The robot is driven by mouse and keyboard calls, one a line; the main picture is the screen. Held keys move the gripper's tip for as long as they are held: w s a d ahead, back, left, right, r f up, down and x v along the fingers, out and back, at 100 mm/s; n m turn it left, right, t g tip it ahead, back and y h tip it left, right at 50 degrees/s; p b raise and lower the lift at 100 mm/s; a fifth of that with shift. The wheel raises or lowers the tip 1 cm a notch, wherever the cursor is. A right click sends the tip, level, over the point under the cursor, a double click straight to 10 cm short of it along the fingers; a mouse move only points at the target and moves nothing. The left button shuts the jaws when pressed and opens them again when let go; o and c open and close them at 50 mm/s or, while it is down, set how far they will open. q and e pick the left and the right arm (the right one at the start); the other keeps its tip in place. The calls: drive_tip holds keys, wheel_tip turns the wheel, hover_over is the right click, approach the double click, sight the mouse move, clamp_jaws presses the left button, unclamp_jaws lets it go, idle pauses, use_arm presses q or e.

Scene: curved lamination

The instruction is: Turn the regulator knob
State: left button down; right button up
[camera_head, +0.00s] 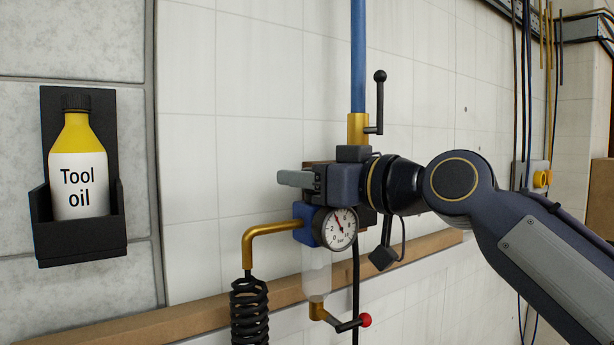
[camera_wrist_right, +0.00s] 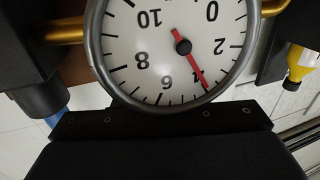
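The regulator is a blue unit (camera_head: 305,225) on the wall with a clear bowl below it. Its round white bar gauge (camera_head: 340,228) faces out. The gauge also fills the upper wrist view (camera_wrist_right: 170,45), upside down, with the red needle near 4. My right gripper (camera_head: 298,179) is just above the gauge, at the top of the regulator. A grey finger part points left. The regulator knob cannot be made out; the gripper covers the top of the unit. Finger spacing and any contact are hidden. The left gripper is not in view.
A brass pipe (camera_head: 268,229) and a coiled black hose (camera_head: 249,312) are left of the regulator. A blue pipe (camera_head: 358,55) and a black lever (camera_head: 380,100) rise above. A red-knobbed lever (camera_head: 364,320) is below. A tool oil bottle (camera_head: 79,170) hangs far left.

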drive_tip(key=shift+c, duration=0.9)
drive_tip(key=shift+n+g+y, duration=0.4)
drive_tip(key=shift+g, duration=0.1)
drive_tip(key=shift+g+b, duration=0.35)
drive_tip(key=shift+g, duration=0.05)
drive_tip(key=shift+n+g+y, duration=0.7)
drive_tip(key=shift+n+g, duration=0.2)
drive_tip(key=shift+s+a+r+n+g+y+p, duration=0.1)
drive_tip(key=shift+n+g+y+p, duration=0.1)
drive_tip(key=shift+n+g, duration=0.25)
drive_tip(key=shift+s+n+g+y+p, duration=0.1)
drive_tip(key=shift+n+g+y, duration=0.15)
drive_tip(key=shift+g, duration=0.3)
drive_tip(key=shift+s+n+g+y+p, duration=0.1)
drive_tip(key=shift+n+g+y+p, duration=0.1)
drive_tip(key=shift+n+g+p, duration=0.4)
drive_tip(key=shift+s+n+g+y+p, duration=0.15)
drive_tip(key=shift+n+g, duration=0.25)
drive_tip(key=shift+g, duration=0.5)
